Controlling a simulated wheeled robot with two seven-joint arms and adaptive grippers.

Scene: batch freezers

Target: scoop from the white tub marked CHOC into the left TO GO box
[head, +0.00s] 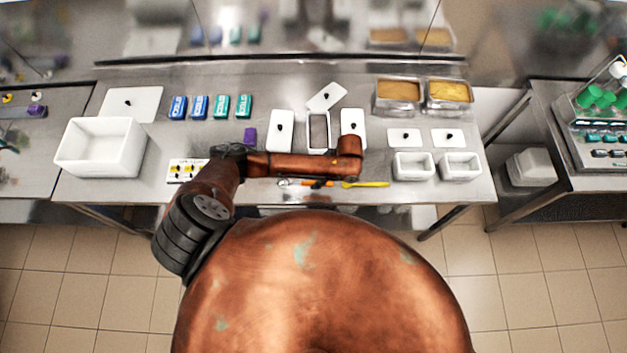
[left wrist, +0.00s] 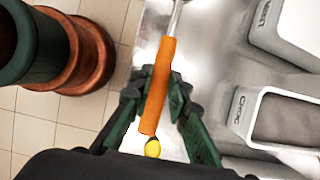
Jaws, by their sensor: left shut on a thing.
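The white tub marked CHOC (left wrist: 240,112) stands open with brown contents, beside my left gripper; it also shows at the table's middle in the head view (head: 318,148). My left gripper (left wrist: 157,100) is shut on the orange handle of a scoop (left wrist: 160,75), whose metal end runs out of the top of the wrist view. In the head view the scoop (head: 315,183) lies along the table's front edge, and my wrist hides most of the gripper. The left of two small open white boxes (head: 413,170) at the right is likely the left TO GO box; its marking is unreadable. My right gripper is not in view.
Lidded white tubs (head: 281,132) (head: 352,122) flank the CHOC tub, and a loose lid (head: 326,96) lies behind it. A yellow-handled tool (head: 366,184) lies right of the scoop. The second small box (head: 460,172) stands at the right. Metal pans (head: 398,108) stand behind.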

